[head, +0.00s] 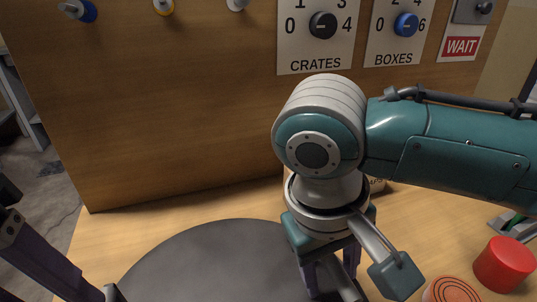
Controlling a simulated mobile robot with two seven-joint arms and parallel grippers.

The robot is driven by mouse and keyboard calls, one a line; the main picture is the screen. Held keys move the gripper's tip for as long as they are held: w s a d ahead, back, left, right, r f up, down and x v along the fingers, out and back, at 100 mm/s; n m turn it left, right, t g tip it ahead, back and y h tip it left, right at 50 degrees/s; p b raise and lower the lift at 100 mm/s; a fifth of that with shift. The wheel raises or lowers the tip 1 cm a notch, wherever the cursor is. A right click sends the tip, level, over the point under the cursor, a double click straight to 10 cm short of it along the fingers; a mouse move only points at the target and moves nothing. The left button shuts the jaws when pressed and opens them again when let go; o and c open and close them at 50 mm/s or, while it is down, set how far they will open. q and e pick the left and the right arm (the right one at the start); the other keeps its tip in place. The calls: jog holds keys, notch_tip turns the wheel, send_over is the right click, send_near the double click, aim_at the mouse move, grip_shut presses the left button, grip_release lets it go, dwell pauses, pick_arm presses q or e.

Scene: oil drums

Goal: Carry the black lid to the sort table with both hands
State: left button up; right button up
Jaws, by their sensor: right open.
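The black lid (205,268) is a large dark disc lying on the wooden table, cut off by the bottom of the head view. My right gripper (335,284) points down at the lid's right edge with its fingers apart. Whether the rim lies between the fingers is hidden by the wrist and the frame edge. Part of my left gripper (60,262) shows at the lower left, left of the lid. Its fingertips are mostly out of frame, so its opening is unclear.
A wooden panel (160,120) with pegs and CRATES and BOXES dials stands behind the table (420,225). A red cylinder (503,263) and an orange ringed disc (452,290) are at the lower right. Something partly hidden sits behind my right wrist.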

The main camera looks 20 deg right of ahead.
jog(key=shift+r, duration=0.1)
pick_arm(q)
jog(key=r, duration=0.2)
jog(key=a+r, duration=0.1)
jog(key=r, duration=0.1)
jog(key=shift+r, duration=0.4)
pick_arm(e)
notch_tip(320, 180, up, 12)
jog(key=a, duration=0.2)
jog(key=shift+a+f, duration=0.15)
jog(key=shift+f, duration=0.05)
